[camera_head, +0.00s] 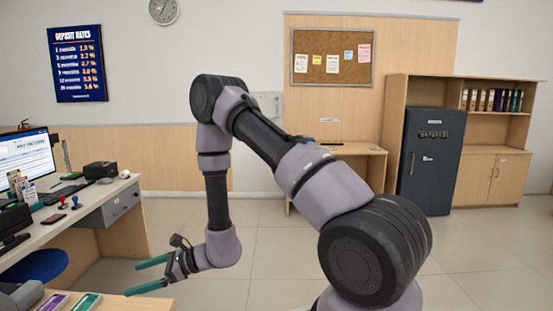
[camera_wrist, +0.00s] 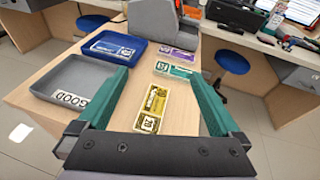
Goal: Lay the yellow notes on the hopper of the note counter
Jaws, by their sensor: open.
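The yellow notes (camera_wrist: 154,100) lie flat on the wooden counter in the wrist view, with a pale label at their near end. My gripper (camera_wrist: 159,76) is open, its two green fingers spread on either side of the notes in the picture; nothing is held. In the head view my gripper (camera_head: 149,275) reaches left over the counter's edge. A grey machine (camera_wrist: 162,28), which looks like the note counter, stands at the top of the wrist view; its upper part is cut off, and I cannot make out its hopper. The yellow notes are not seen in the head view.
Teal notes (camera_wrist: 173,70) and purple notes (camera_wrist: 178,54) lie beyond the yellow ones. At left are a grey tray (camera_wrist: 62,75) marked GOOD and a blue tray (camera_wrist: 90,47) holding notes. A blue stool (camera_wrist: 232,62) and a desk (camera_head: 92,207) stand beyond.

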